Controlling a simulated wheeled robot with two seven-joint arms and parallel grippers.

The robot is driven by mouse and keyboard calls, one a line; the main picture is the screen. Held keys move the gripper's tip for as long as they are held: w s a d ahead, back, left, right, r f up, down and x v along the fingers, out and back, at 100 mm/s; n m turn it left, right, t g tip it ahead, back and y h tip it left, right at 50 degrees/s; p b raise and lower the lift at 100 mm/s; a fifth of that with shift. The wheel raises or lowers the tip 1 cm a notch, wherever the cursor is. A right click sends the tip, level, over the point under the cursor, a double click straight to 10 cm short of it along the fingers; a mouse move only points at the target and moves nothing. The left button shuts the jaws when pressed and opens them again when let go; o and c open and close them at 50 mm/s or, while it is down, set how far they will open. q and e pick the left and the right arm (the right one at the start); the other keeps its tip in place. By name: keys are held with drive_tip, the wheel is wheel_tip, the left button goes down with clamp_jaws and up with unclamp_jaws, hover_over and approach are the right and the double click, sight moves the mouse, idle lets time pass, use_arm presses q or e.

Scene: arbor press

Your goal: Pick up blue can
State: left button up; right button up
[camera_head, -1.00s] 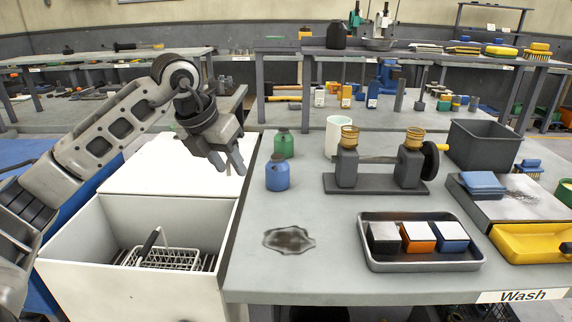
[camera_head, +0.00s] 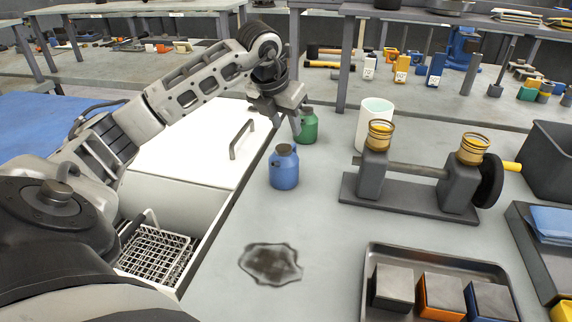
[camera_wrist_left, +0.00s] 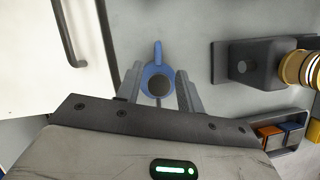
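The blue can (camera_head: 284,170) stands upright on the grey bench, near the bench's left edge, with a dark cap on top. My left gripper (camera_head: 287,124) is open and empty, just above and behind the can in the head view, its fingers pointing down. In the left wrist view the can (camera_wrist_left: 158,72) appears from above between the two spread fingers of the gripper (camera_wrist_left: 160,88). The fingers look apart from the can. My right gripper is not in view.
A green can (camera_head: 308,128) stands just behind the blue one. A white cup (camera_head: 374,118) and a press-like fixture (camera_head: 411,185) stand to the right. A metal tray (camera_head: 372,262) with blocks is at the front. A white cabinet with a handle (camera_head: 241,140) adjoins on the left.

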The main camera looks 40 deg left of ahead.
sight(293, 143)
use_arm(q)
drive_tip(key=x, duration=0.3)
drive_tip(key=shift+f, duration=0.1)
drive_tip(key=shift+w+a+p+x, duration=0.15)
drive_tip(key=shift+p+x, duration=0.25)
drive_tip(key=shift+x, duration=1)
drive_tip(key=shift+w+a+p+x, duration=0.15)
drive_tip(key=shift+p+x, duration=0.2)
drive_tip(key=shift+x, duration=1)
clamp_jaws()
